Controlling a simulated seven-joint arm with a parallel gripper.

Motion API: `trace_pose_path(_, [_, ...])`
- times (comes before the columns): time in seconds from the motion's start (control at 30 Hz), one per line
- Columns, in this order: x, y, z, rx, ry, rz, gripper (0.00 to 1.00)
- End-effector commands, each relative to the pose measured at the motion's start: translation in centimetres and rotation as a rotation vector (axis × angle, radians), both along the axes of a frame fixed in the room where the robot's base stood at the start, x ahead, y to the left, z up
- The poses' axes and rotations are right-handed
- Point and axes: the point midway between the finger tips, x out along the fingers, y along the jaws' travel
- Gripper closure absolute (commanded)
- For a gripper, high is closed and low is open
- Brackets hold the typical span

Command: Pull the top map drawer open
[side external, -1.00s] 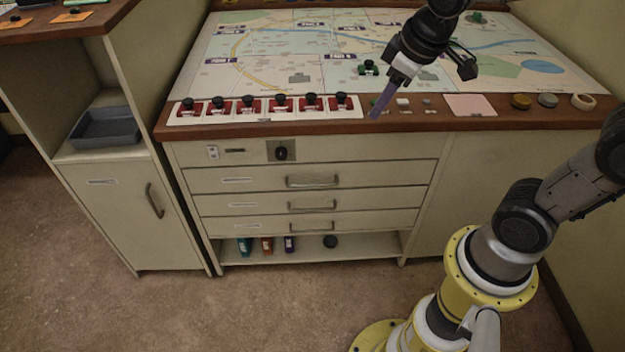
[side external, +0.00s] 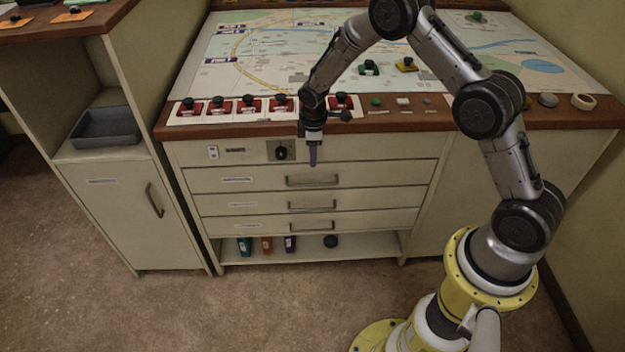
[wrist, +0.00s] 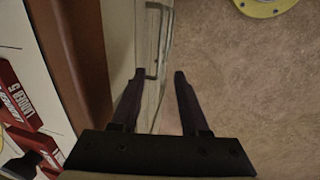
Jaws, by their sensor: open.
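The top map drawer (side external: 390,174) is the uppermost of three cream drawer fronts under the table edge, and it is shut, flush with the cabinet. Its grey bar handle (side external: 312,181) runs level across its middle. My gripper (side external: 313,160) points down in front of the cabinet, with its fingertips a little above that handle in the side view. In the wrist view my gripper (wrist: 159,76) is open and empty. A grey bar handle (wrist: 164,45) shows just beyond and between the fingertips. I cannot tell whether either finger touches it.
The brown table edge (side external: 400,121) overhangs the drawers, with red switches (side external: 220,107) along it. A black knob (side external: 281,152) sits on the panel left of my gripper. Two lower drawers (side external: 390,199) are shut. The floor in front (side external: 280,310) is clear.

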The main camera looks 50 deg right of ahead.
Motion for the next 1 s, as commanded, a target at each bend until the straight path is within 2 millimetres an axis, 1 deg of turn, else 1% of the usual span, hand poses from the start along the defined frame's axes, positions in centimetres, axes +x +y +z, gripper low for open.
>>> trace_pose_path(0.17, [0.2,-0.3,-1.8,0.000,0.004,0.000,0.55])
trace_pose_path(0.5, [1.0,-1.1,-8.3,0.000,0.004,-0.002,0.55])
trace_pose_path(0.7, [1.4,-1.6,-11.4,0.000,0.003,-0.001,0.55])
trace_pose_path(0.87, [1.7,-1.8,-12.9,0.000,0.001,-0.002,0.55])
trace_pose_path(1.0, [1.8,-1.8,-13.4,0.000,0.000,-0.001,0.55])
